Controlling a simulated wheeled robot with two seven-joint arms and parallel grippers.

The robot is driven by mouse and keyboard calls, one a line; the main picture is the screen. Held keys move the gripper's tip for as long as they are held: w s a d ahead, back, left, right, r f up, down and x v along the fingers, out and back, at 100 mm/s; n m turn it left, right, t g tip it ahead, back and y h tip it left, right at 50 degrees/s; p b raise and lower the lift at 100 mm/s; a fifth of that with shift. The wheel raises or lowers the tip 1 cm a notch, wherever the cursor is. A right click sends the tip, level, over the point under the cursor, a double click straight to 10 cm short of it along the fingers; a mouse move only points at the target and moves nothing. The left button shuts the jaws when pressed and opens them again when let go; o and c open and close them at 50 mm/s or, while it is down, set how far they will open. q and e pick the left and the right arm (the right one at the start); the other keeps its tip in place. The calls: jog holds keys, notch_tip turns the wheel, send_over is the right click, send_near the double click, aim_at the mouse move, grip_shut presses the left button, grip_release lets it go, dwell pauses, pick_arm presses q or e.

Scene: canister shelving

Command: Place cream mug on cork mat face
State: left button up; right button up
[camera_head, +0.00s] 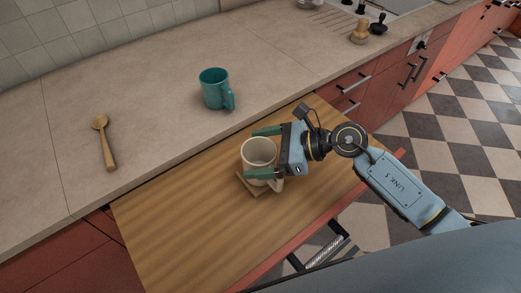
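The cream mug (257,154) stands upright near the middle of the wooden surface. It appears to stand on the small cork mat (257,191), whose front corner shows below it. The rest of the mat is hidden by the mug and my gripper. My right gripper (255,153) reaches in from the right with its green fingers apart. One finger is behind the mug and the other in front of it. The far finger shows beyond the rim and seems clear of the wall. The mug's handle is partly hidden near the front finger. My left gripper is not in view.
A teal mug (214,90) and a wooden spoon (105,143) are on the stone counter (150,75) behind. A wooden grinder (360,32) and a dark item (378,24) stand at the far right. The wooden surface (180,228) is clear left of the mat.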

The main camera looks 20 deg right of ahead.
jog(key=shift+r, duration=0.2)
jog(key=b+v, duration=0.1)
jog(key=v, duration=1.1)
